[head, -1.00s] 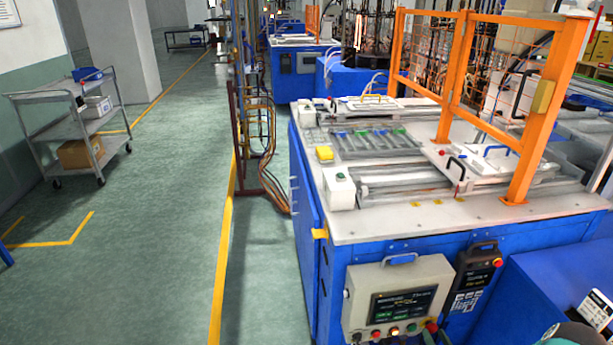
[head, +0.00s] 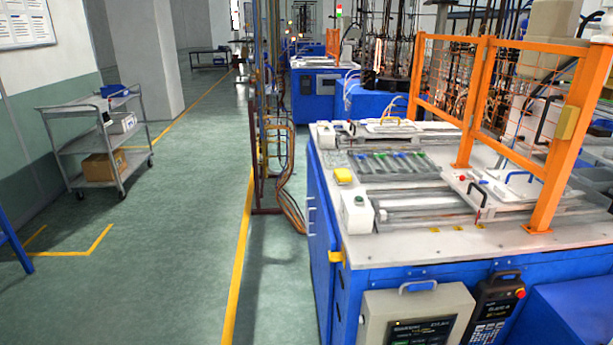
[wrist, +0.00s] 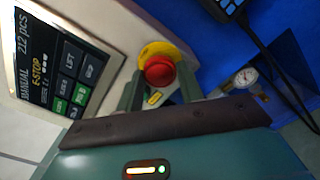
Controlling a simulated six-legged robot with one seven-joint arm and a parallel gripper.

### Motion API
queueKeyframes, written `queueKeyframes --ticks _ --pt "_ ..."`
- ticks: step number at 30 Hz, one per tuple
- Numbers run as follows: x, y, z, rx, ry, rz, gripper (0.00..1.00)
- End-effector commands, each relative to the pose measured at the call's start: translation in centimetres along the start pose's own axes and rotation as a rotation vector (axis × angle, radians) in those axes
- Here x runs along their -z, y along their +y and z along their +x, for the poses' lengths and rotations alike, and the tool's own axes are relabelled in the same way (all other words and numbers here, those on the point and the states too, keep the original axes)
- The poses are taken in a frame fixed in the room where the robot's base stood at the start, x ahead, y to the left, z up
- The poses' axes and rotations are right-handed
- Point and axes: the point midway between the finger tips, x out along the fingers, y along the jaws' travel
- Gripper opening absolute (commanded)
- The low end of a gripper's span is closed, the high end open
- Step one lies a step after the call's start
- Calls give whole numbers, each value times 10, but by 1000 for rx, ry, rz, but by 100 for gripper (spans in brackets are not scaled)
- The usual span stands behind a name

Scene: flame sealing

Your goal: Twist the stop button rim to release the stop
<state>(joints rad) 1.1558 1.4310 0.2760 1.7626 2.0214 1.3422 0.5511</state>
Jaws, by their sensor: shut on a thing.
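The red stop button (wrist: 159,70) stands on a yellow disc (wrist: 152,50) at the edge of a pale control box in the wrist view. My gripper (wrist: 159,84) has one finger on each side of the red button and is shut on it. The fingers hide parts of the disc. The box's tilted screen (wrist: 55,65) reads MANUAL, E-STOP and 212 pcs. In the head view the control box (head: 375,310) is cut off at the bottom edge, and neither the stop button nor my gripper shows there.
A black pendant (head: 495,305) with its own red button hangs right of the control box. A round gauge (wrist: 245,77) and dark cable lie right of my gripper. The blue machine bench (head: 320,215) fills the right side, with orange guard frames. The floor on the left is open, with a cart (head: 95,140).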

Motion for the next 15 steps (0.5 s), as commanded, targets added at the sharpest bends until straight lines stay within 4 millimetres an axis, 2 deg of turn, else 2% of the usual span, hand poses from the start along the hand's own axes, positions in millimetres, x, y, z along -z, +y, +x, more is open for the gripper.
queueKeyframes --ticks 2,3,5,15 --pt "-1 -1 -1 0 -4 108 21" --pt "0 0 0 -1 -1 95 45" --pt "0 0 0 -1 -1 93 55" --pt "0 0 -4 0 -1 90 55"
